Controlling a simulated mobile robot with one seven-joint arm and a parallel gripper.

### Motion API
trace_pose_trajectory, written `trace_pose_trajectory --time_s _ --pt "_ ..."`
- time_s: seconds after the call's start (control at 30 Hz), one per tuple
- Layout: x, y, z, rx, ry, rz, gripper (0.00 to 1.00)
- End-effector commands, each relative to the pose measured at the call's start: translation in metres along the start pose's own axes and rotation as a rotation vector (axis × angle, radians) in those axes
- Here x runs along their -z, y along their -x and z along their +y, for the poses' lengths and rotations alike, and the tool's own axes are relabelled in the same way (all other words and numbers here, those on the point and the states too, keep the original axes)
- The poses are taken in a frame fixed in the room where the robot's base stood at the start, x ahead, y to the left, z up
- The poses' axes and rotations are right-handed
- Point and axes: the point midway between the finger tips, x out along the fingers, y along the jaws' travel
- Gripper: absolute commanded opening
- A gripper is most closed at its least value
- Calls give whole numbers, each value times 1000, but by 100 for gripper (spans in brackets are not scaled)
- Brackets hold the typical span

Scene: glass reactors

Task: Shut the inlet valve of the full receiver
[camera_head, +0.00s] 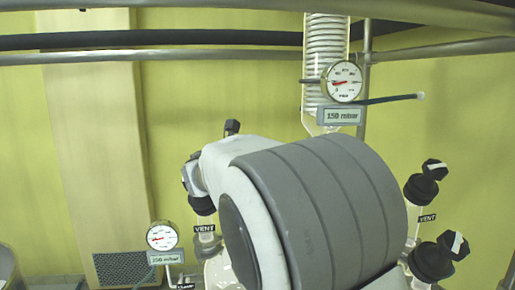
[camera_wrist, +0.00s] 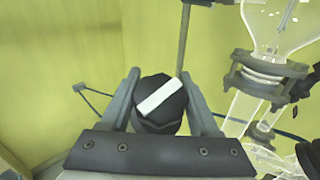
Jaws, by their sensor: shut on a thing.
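In the wrist view my gripper (camera_wrist: 163,90) is shut on a black valve knob (camera_wrist: 150,122), one finger on each side. The knob has a white bar on top, slanting up to the right. In the head view my gripper (camera_head: 192,178) shows at the left end of my arm, close above a black cap (camera_head: 202,205) with a VENT label (camera_head: 205,228) below it. My arm hides most of the glassware there. I cannot tell the receivers' liquid levels or which receiver the held knob belongs to.
Two black knobs with white bars, an upper one (camera_head: 434,168) and a lower one (camera_head: 457,243), stand at the right. Clamped glassware (camera_wrist: 265,75) stands close right of my gripper.

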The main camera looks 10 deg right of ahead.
Motion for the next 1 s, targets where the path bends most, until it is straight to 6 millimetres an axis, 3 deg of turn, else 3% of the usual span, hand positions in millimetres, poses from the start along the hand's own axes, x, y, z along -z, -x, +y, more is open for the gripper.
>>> trace_pose_trajectory --time_s 0.2,0.23,0.4,0.77,1.0 --pt "-1 0 0 -1 0 -2 6" --pt "-1 0 0 -1 0 -2 63" --pt "-1 0 0 -1 0 -2 92" --pt "0 5 0 -2 0 -1 92" --pt "2 47 1 -6 -1 1 92"
